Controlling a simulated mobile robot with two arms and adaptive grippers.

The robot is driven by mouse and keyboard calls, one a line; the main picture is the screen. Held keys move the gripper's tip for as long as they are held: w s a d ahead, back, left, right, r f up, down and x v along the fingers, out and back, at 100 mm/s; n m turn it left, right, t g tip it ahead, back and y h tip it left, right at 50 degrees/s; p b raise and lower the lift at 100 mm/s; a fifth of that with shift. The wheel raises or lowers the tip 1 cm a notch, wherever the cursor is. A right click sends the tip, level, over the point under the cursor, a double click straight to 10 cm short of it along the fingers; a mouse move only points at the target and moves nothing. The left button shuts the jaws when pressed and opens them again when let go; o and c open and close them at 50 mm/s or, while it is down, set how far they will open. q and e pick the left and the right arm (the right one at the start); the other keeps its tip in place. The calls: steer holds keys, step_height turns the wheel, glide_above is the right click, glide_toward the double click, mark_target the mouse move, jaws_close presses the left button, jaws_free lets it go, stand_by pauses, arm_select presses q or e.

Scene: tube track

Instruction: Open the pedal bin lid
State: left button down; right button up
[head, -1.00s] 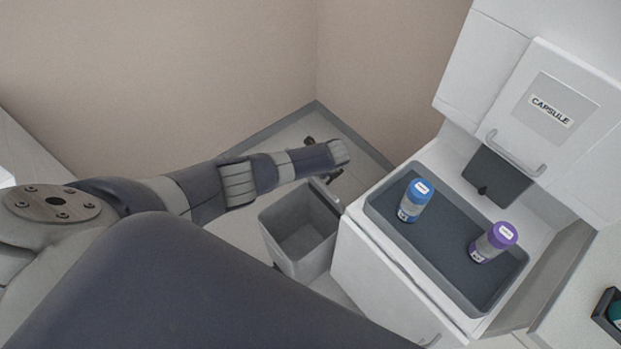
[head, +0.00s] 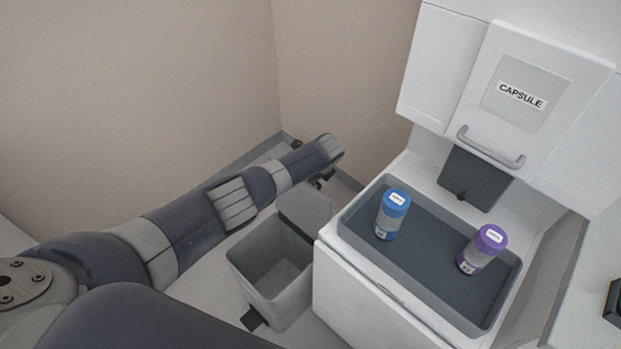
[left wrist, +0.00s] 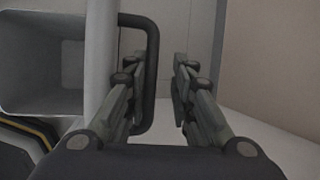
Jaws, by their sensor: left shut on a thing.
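The grey pedal bin (head: 270,275) stands on the floor left of the white cabinet, and its opening shows empty. Its lid (head: 305,206) is raised at the bin's far side, clear of the opening. A dark pedal (head: 254,320) shows at its front foot. In the left wrist view the lid (left wrist: 100,60) is a pale upright band with a black loop handle (left wrist: 152,50), and the bin's inside (left wrist: 55,70) lies left of it. My left gripper (left wrist: 162,62) is shut on the handle, one finger inside the loop. In the head view the wrist partly hides it. My right gripper is not seen.
A white cabinet stands close right of the bin. Its grey tray (head: 425,285) holds a blue-capped bottle (head: 392,215) and a purple-capped bottle (head: 482,250). A CAPSULE dispenser (head: 520,95) is above. Walls close off the corner behind my left arm.

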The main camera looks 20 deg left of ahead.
arm_select(q)
steer(key=shift+w+d+f+t, duration=0.1)
steer(key=shift+w+d+t, duration=0.25)
steer(key=shift+d, duration=0.2)
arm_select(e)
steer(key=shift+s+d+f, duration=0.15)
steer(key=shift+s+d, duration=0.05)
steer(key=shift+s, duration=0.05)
arm_select(q)
steer(key=c, duration=2)
jaws_free()
steer(key=shift+d+f, duration=0.1)
steer(key=shift+f, duration=0.1)
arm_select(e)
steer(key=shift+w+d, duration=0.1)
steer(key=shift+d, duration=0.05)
arm_select(q)
steer(key=shift+s+d+r, duration=0.1)
steer(key=shift+r, duration=0.05)
steer(key=v, duration=0.7)
steer(key=w+v, duration=0.1)
steer(key=v, duration=0.3)
steer(key=shift+a+r, duration=0.25)
steer(key=shift+a, duration=0.05)
steer(key=shift+s+a+r, duration=0.1)
steer(key=shift+s+r, duration=0.35)
steer(key=shift+r, duration=0.1)
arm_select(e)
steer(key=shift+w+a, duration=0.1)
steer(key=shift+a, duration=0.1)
